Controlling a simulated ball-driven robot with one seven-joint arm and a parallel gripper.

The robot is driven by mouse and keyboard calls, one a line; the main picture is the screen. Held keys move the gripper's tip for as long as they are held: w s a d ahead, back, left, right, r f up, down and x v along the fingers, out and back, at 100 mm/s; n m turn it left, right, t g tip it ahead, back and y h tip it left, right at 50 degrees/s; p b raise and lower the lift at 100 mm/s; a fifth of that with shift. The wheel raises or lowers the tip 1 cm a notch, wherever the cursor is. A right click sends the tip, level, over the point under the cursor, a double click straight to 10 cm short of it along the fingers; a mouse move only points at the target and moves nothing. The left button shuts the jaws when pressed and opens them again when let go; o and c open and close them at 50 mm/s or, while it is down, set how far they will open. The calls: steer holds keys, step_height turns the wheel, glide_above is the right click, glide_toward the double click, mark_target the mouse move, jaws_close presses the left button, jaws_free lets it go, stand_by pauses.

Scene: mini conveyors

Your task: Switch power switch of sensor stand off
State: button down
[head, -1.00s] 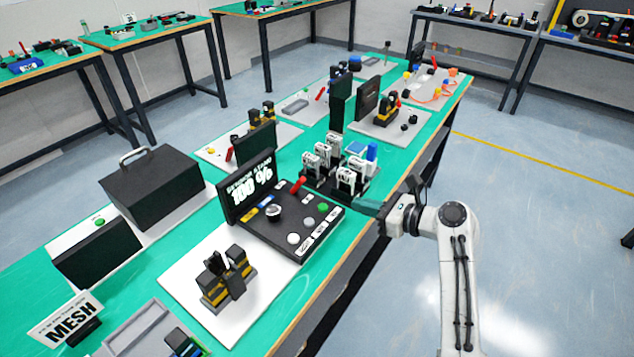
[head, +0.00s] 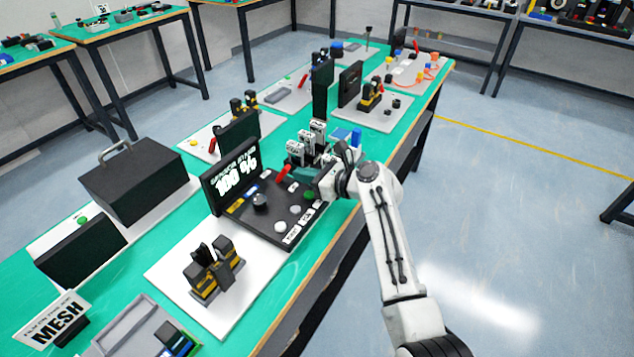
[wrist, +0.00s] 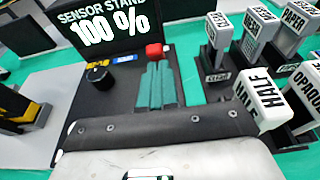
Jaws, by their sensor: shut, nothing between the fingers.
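The sensor stand is a black console (head: 235,208) with an upright display (head: 232,172) reading 100 %; the display also shows in the wrist view (wrist: 105,25). A red lever (head: 285,172), which looks like its power switch, sticks up at the console's far side, tilted. Its red end (wrist: 154,50) shows in the wrist view just beyond my fingertips. My gripper (wrist: 157,68) is shut and empty, its teal fingers over the console, pointing at the lever. I cannot tell whether they touch it. In the head view the fingers are mostly hidden.
White labelled cards on black stands (wrist: 268,95) stand close to the right of my gripper. A black knob (wrist: 98,75) is on the console at left, with coloured buttons (head: 309,194) near the front edge. A yellow-and-black fixture (head: 214,270) stands on the white base.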

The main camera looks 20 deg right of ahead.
steer(key=shift+w+a+r, duration=0.15)
steer(key=shift+w+a, duration=0.05)
steer(key=shift+w, duration=0.05)
steer(key=shift+r, duration=0.1)
steer(key=shift+w+r+p, duration=0.1)
steer(key=shift+r+p, duration=0.15)
steer(key=shift+p, duration=0.55)
steer(key=shift+a+g, duration=0.1)
steer(key=shift+g, duration=0.2)
steer(key=shift+w+p, duration=0.1)
steer(key=shift+p, duration=0.45)
